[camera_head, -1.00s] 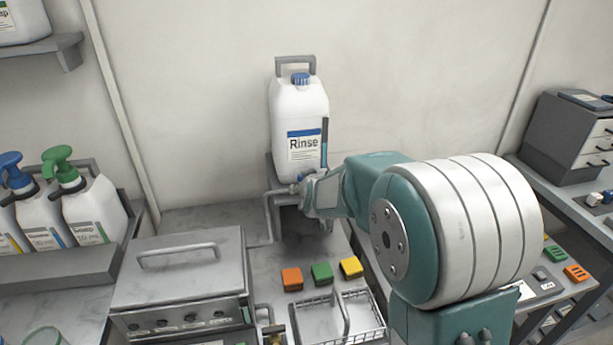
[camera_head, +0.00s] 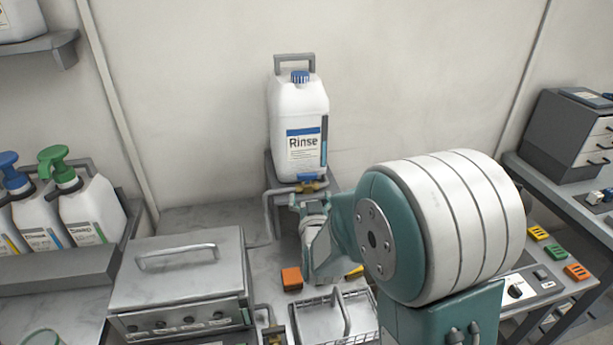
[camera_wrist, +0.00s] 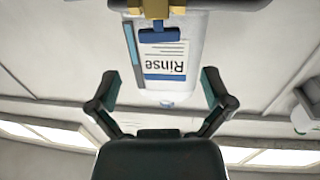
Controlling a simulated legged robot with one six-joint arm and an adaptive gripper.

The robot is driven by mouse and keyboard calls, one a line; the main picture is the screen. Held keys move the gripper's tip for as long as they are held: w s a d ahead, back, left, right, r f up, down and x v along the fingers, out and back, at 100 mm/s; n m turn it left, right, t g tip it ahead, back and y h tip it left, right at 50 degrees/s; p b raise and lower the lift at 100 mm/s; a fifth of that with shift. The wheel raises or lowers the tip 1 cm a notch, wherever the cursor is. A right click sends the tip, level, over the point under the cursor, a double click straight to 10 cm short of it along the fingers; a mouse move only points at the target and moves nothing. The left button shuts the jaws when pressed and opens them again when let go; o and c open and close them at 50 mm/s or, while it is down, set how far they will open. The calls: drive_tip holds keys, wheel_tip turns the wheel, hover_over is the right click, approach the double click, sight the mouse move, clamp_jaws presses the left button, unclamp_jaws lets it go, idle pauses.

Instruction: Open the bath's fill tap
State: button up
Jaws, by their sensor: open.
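A brass tap with a blue handle (camera_head: 312,180) sits under the white Rinse jug (camera_head: 299,125). A grey pipe (camera_head: 268,212) runs from it down toward the steel bath (camera_head: 178,285), whose lid is shut. My gripper (camera_head: 309,201) is just below and in front of the tap, apart from it. In the wrist view, the picture is upside down; my gripper (camera_wrist: 158,76) has its fingers spread with nothing between them. The tap's brass body (camera_wrist: 155,8) and blue handle (camera_wrist: 158,36) show beyond the fingertips, in front of the jug's label (camera_wrist: 164,60).
A wire basket (camera_head: 312,322) and an orange block (camera_head: 291,279) stand in front of the tap. Another brass fitting (camera_head: 273,332) is beside the bath, partly cut off. Pump bottles (camera_head: 88,210) stand at left; a drawer unit (camera_head: 563,140) is at right.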

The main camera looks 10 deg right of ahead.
sight(307, 178)
drive_tip(key=w, duration=0.5)
drive_tip(key=w+d, duration=0.1)
drive_tip(key=w, duration=0.2)
drive_tip(key=shift+w, duration=0.15)
drive_tip(key=shift+c, duration=0.3)
